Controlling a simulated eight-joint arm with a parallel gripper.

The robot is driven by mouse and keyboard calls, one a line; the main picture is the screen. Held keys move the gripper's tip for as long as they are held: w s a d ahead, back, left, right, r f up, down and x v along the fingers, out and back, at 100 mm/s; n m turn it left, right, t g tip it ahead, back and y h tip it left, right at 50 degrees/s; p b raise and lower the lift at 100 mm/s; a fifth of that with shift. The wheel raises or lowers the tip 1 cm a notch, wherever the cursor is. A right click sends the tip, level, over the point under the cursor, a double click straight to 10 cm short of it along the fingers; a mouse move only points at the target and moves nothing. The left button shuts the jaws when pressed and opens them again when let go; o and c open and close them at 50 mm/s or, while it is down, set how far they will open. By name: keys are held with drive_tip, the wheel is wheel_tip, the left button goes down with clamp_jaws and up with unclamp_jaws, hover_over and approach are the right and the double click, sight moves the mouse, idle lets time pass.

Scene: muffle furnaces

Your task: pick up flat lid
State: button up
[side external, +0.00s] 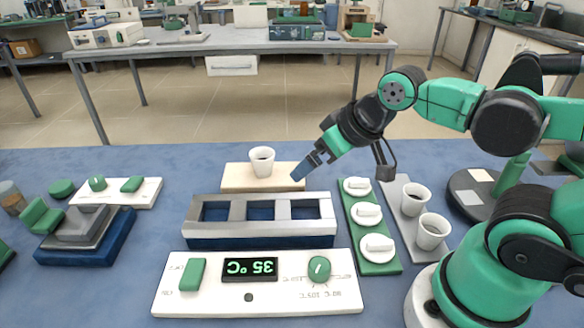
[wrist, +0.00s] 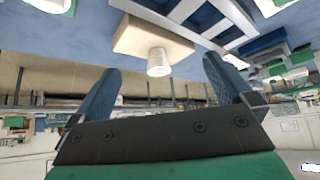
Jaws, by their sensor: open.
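Several white lids with raised grips lie in a row on a green strip (side external: 392,267): a far lid (side external: 356,187), a middle lid (side external: 367,215) and a near lid (side external: 377,246). I cannot tell which of them is the flat lid. My gripper (side external: 301,172) is open and empty, in the air to the left of the far lid and above the bench. In the wrist view its two blue fingers (wrist: 160,85) stand wide apart with nothing between them. The lids are not clearly visible in the wrist view.
A white cup (side external: 262,162) stands on a beige block (side external: 232,178); it also shows in the wrist view (wrist: 159,62). Two cups (side external: 414,197) (side external: 432,231) stand on a grey strip (side external: 405,222) right of the lids. A metal-topped frame (side external: 262,228) and a control panel (side external: 255,292) lie to the left.

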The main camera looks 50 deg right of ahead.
drive_tip(key=shift+d, duration=0.1)
drive_tip(key=m+g, duration=0.7)
drive_tip(key=m, duration=0.2)
hover_over(359, 179)
wheel_tip(359, 179, down, 6)
drive_tip(key=shift+f, duration=3.1)
drive_tip(key=shift+c, duration=0.2)
drive_tip(key=c, duration=1.1)
